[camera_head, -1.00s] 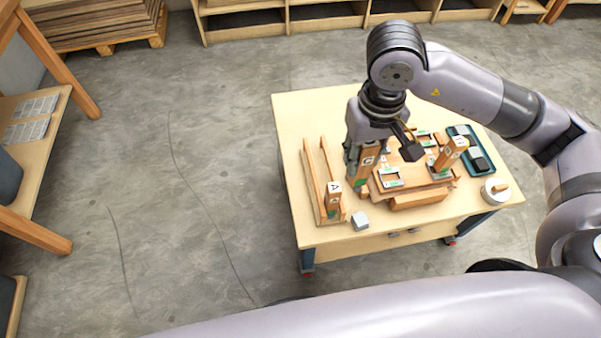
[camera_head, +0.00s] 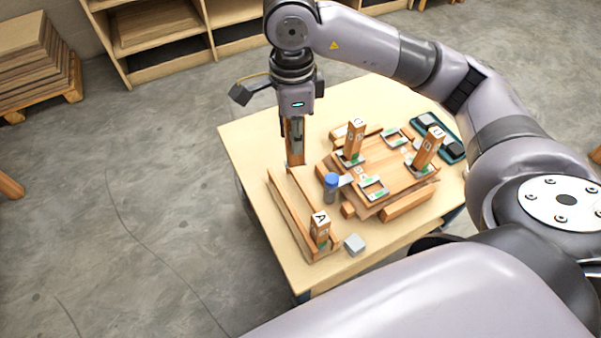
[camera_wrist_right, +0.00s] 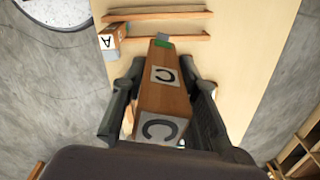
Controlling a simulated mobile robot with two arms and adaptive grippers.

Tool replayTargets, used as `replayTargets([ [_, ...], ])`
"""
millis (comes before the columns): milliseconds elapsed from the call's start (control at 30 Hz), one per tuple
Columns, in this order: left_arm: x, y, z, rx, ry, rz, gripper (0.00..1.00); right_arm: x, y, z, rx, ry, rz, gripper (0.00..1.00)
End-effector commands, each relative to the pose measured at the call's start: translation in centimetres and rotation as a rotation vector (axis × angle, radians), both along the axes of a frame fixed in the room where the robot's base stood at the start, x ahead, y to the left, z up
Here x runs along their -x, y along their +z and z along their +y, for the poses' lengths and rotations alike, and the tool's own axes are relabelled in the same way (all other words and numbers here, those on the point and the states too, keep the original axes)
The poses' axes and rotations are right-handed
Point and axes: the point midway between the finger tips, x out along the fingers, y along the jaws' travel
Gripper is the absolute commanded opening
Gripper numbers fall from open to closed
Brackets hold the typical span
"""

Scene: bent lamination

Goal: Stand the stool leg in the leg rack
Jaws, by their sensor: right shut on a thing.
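My right gripper (camera_head: 296,128) is shut on a wooden stool leg (camera_head: 295,155), held upright at the far end of the leg rack (camera_head: 284,213). In the right wrist view this leg (camera_wrist_right: 165,97) carries a letter C and a green band, and sits between the fingers of the gripper (camera_wrist_right: 163,100). The rack has two parallel wooden rails. A leg marked A (camera_head: 320,228) stands at its near end; it also shows in the right wrist view (camera_wrist_right: 110,40). I cannot tell whether the held leg's lower end touches the rack. My left gripper is not in view.
Right of the rack, a wooden assembly (camera_head: 385,178) bears two upright legs (camera_head: 355,138) (camera_head: 428,150). A blue-capped bottle (camera_head: 331,188) stands between the rack and assembly. A grey block (camera_head: 355,244) lies near the front edge. A dark tray (camera_head: 452,147) is at the right.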

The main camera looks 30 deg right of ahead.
Motion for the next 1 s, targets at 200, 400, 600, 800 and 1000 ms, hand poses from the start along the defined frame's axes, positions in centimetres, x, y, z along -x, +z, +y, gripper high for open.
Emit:
replayTargets([
  [200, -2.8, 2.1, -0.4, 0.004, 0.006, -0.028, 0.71, -1.2, -1.4, -0.5, -0.004, -0.548, -0.006, 0.00],
  [400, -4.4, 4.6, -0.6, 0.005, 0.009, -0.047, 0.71, -2.0, -1.9, -0.8, -0.009, -0.990, -0.007, 0.00],
  [600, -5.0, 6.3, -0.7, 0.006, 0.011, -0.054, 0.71, -2.5, -1.9, -1.0, -0.012, -1.242, -0.006, 0.00],
  [800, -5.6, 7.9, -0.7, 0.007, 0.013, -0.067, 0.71, -2.5, -3.4, -1.0, -0.009, -1.304, -0.002, 0.00],
  [1000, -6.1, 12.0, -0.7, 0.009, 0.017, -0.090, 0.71, -2.4, -7.5, -1.0, -0.010, -1.302, -0.001, 0.00],
])
